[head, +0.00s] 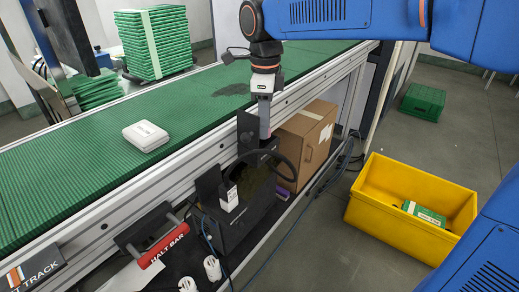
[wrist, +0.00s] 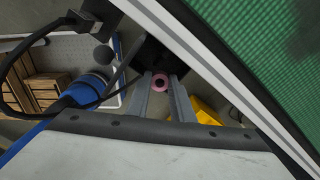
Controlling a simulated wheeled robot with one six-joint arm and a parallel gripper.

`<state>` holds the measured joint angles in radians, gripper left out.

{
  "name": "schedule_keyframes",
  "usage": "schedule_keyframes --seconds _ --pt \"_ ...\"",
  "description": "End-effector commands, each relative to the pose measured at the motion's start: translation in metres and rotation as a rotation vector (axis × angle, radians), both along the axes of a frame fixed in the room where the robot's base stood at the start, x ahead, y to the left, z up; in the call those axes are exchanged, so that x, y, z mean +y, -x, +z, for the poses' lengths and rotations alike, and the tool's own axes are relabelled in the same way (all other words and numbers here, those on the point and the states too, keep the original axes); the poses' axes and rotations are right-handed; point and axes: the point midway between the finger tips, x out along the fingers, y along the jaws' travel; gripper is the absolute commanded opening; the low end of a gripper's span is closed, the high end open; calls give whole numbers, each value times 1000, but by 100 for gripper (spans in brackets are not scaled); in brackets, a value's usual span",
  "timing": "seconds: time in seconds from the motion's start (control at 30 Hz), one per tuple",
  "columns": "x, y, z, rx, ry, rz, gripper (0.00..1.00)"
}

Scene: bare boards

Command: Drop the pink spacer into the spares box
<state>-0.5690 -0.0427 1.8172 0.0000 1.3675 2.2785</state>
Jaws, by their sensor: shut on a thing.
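The pink spacer (wrist: 160,81), a small ring with a dark hole, sits between the fingertips of my gripper (wrist: 161,87) in the wrist view. My gripper is shut on it. In the head view my gripper (head: 265,132) points down beside the conveyor's near rail, above a black open-topped housing (head: 237,222). The spacer is mostly hidden there by the fingers. No label shows which container is the spares box. A yellow bin (head: 378,220) with a green-and-white item in it stands on the floor at the right. A brown cardboard box (head: 306,143) sits behind the housing.
A red-handled halt bar (head: 163,246) is at the front. Grey floor around the yellow bin is mostly clear.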

Motion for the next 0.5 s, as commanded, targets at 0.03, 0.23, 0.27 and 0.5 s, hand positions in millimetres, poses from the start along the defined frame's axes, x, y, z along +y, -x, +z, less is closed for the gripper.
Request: schedule_keyframes --seconds 0.03,0.23,0.27,0.5 --pt "0 0 -4 1 1 0 0" --pt "0 0 -13 0 0 0 0" --pt "0 0 -14 0 0 0 0" --pt "0 0 -15 0 0 0 0"
